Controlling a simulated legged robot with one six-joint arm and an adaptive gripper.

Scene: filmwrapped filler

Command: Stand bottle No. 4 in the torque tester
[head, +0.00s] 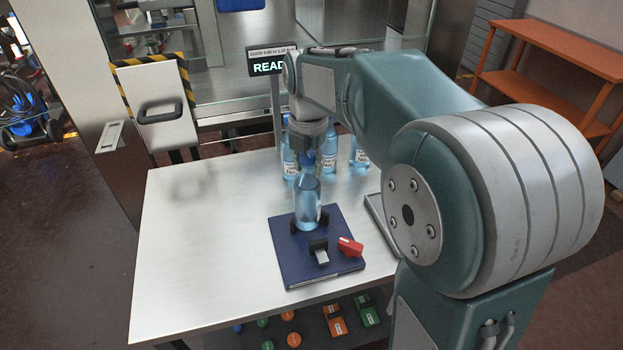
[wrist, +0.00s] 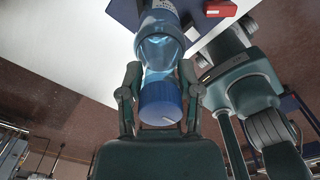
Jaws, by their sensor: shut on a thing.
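A clear blue bottle (head: 307,207) is upright over the dark blue torque tester (head: 290,268), its base by the black clamp posts. I cannot tell whether it rests on the plate or hangs just above it. My gripper (head: 307,160) is above the bottle and shut on its neck, seen from above. In the wrist view the blue-capped bottle (wrist: 162,52) sits between the two fingers of my gripper (wrist: 158,82). The tester has a red handle (head: 350,246) at its right. The bottle's number is not readable.
Several similar bottles (head: 359,153) stand behind, partly hidden by my arm. A display (head: 268,66) reading "READ", the rest hidden, stands at the back. The left of the steel table (head: 205,235) is clear. Orange and green items (head: 335,325) lie below the front edge.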

